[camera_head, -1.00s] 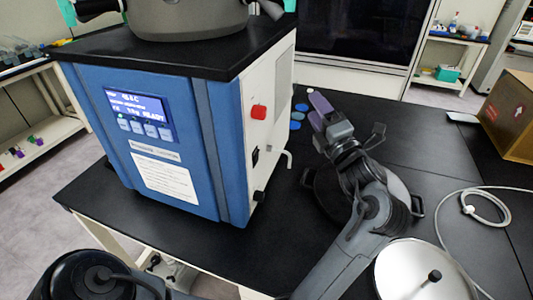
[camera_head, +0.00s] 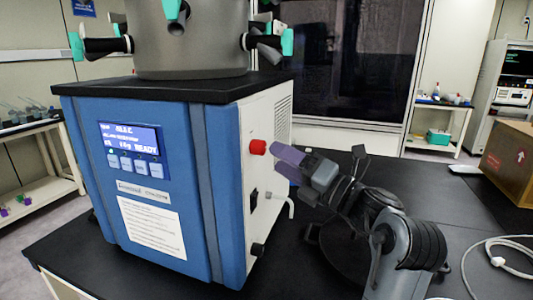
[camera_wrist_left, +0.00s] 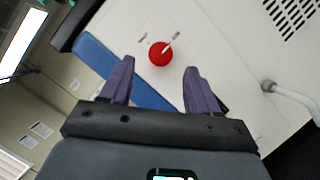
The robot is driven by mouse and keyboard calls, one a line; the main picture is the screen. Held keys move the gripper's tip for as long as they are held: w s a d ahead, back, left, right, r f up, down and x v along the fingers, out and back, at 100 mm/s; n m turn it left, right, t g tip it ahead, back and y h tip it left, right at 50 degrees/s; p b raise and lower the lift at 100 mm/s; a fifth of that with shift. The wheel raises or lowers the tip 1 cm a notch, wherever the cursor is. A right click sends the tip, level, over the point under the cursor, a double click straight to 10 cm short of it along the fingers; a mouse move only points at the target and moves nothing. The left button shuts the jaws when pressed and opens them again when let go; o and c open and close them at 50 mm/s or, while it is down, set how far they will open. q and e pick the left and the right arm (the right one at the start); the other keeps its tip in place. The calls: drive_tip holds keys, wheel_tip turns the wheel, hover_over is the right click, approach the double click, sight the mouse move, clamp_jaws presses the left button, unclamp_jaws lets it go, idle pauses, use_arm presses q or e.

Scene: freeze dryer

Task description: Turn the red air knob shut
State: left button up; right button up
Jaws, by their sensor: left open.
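The red air knob (camera_head: 257,147) sticks out from the white side panel (camera_head: 262,190) of the blue freeze dryer (camera_head: 165,180). In the left wrist view the knob (camera_wrist_left: 159,54) is round, with a white pointer mark slanting to its upper right. My left gripper (camera_head: 283,158) is at the right of the knob with its purple fingers pointing at the panel. In the left wrist view my left gripper (camera_wrist_left: 159,68) is open and empty, and the knob appears between and just beyond the fingertips. A gap shows between fingers and knob in the head view. My right gripper is out of view.
A white bent outlet pipe (camera_head: 290,205) juts from the panel below my gripper. A black switch (camera_head: 253,200) sits under the knob. A cardboard box (camera_head: 508,160) and a white tube (camera_head: 490,258) lie on the black bench at the right.

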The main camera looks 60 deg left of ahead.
sight(264, 150)
use_arm(q)
drive_tip(key=shift+b+x, duration=0.3)
drive_tip(key=shift+x, duration=2.25)
